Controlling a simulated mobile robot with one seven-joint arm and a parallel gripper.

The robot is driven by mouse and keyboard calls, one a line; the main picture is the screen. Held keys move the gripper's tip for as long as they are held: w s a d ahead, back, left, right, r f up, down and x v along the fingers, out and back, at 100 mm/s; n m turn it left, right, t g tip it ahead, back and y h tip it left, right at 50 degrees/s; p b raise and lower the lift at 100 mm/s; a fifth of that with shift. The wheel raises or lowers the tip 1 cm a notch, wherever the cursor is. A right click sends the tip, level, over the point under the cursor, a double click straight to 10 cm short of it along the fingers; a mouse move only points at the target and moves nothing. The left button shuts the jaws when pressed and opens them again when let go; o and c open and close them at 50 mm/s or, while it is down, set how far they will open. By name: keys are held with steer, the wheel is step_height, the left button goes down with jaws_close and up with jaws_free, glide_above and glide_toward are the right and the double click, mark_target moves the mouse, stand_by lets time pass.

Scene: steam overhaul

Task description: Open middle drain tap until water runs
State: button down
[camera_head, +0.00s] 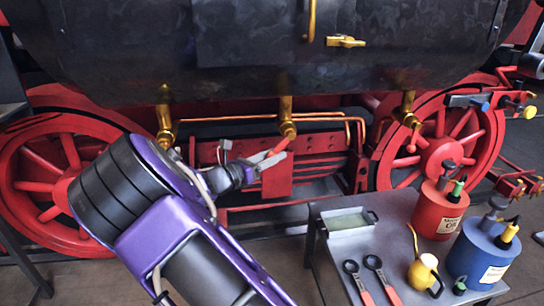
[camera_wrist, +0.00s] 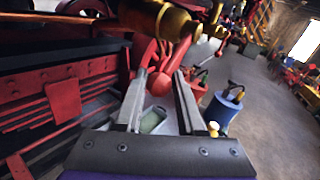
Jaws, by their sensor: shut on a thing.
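The middle drain tap (camera_head: 287,118) is brass and hangs from the underside of the black boiler. Its red lever (camera_head: 282,146) slants down and left from the tap body. My gripper (camera_head: 268,160) is at the lever's lower end, just below the tap. In the wrist view, the brass tap (camera_wrist: 160,18) is at the top. The lever's red ball end (camera_wrist: 160,83) lies between the two fingers of my gripper (camera_wrist: 161,92), which are shut on it. No water shows under the tap.
Similar brass taps hang at left (camera_head: 165,120) and right (camera_head: 406,112). Copper pipes (camera_head: 325,119) run behind. Red wheels (camera_head: 50,175) flank the middle. A grey table (camera_head: 395,245) at lower right holds a tray, spanners, a red can (camera_head: 438,212) and a blue can (camera_head: 480,255).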

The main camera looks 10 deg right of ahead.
steer(key=shift+w, duration=0.1)
stand_by(0.4)
steer(key=shift+d+f+n+t+h+p, duration=0.35)
steer(key=shift+d+n+t+h, duration=0.2)
steer(key=shift+d+n+t, duration=0.45)
steer(key=shift+d+f+n+t+h+p, duration=0.35)
steer(key=shift+d+n+t+h, duration=0.3)
steer(key=shift+n+t, duration=0.6)
steer(key=shift+d+f+n+t+h+p, duration=0.25)
steer(key=shift+d+n+t+h+p, duration=0.2)
steer(key=shift+d+n+t, duration=0.55)
steer(key=shift+a+n, duration=0.15)
steer(key=shift+n, duration=0.1)
steer(key=c, duration=0.5)
jaws_free()
steer(key=v, duration=1.7)
steer(key=shift+f+b, duration=0.35)
steer(key=shift+b, duration=0.05)
